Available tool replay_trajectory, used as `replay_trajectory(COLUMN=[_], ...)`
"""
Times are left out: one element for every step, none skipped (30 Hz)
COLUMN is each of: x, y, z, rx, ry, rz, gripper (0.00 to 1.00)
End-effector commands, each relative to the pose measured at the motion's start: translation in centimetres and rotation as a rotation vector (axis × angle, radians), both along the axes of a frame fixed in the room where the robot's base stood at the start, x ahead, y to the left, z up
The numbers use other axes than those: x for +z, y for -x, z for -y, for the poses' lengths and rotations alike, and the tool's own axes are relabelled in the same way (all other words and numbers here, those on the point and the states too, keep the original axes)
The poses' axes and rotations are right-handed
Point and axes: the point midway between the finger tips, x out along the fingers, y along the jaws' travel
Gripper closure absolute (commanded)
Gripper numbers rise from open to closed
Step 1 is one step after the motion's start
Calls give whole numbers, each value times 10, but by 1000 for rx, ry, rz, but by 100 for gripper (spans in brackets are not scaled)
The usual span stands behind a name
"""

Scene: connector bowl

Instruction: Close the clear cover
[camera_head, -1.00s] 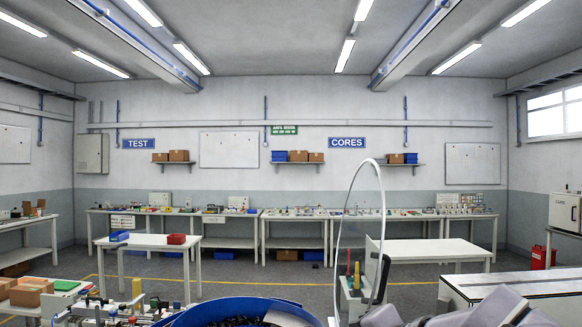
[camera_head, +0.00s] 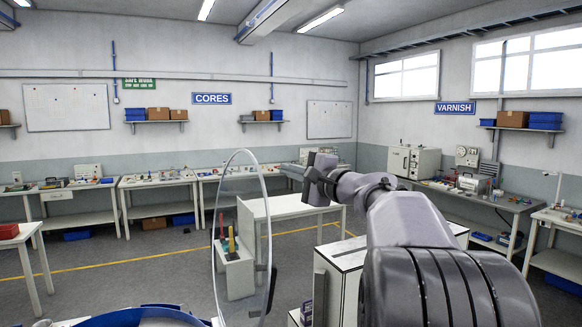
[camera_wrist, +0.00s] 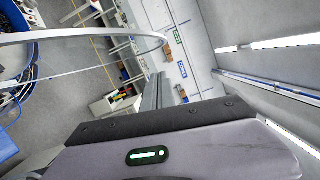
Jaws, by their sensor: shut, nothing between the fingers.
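The clear cover (camera_head: 243,238) stands upright on edge at the rim of the blue bowl (camera_head: 150,312), open, with its thin pale rim showing. Only the bowl's top edge shows at the bottom of the head view. In the wrist view the cover's curved rim (camera_wrist: 85,38) crosses the upper left, with blue bowl parts (camera_wrist: 18,75) behind it. My gripper (camera_head: 313,180) is to the right of the cover in the head view, apart from it in the picture. Its fingers (camera_wrist: 160,92) are shut and empty in the wrist view.
A white table (camera_head: 290,207) stands behind the cover. A small stand with coloured handles (camera_head: 236,270) shows through the cover. A white cabinet (camera_head: 335,275) is below my arm. Workbenches line the walls, with open floor between.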

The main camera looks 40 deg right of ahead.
Motion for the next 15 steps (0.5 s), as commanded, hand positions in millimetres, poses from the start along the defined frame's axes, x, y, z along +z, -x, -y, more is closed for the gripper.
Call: replay_trajectory(x=[3, 3, 4, 4, 5, 6, 7, 7, 8, 8, 8, 8, 8, 8, 8], y=[-12, -18, -26, -32, -34, -34, -35, -36, -38, -38, -39, -40, -40, -40, -40], z=[-1, -1, -1, -1, -6, -14, -18, -23, -28, -30, -33, -35, -36, -38, -38], rx=[3, 3, 4, 2, 4, 3, 3, 3, 3, 2, 2, 2, 2, 1, 1], ry=[-1, -1, -1, -1, 1, 2, 1, 1, 2, 2, 1, 0, 0, 1, 1], rz=[0, -1, 0, -1, 1, 1, 0, 0, 0, 0, 0, 0, -1, -1, -1], gripper=[100, 100, 100, 100, 100, 100, 100, 100, 100, 100, 100, 100, 100, 100, 100])
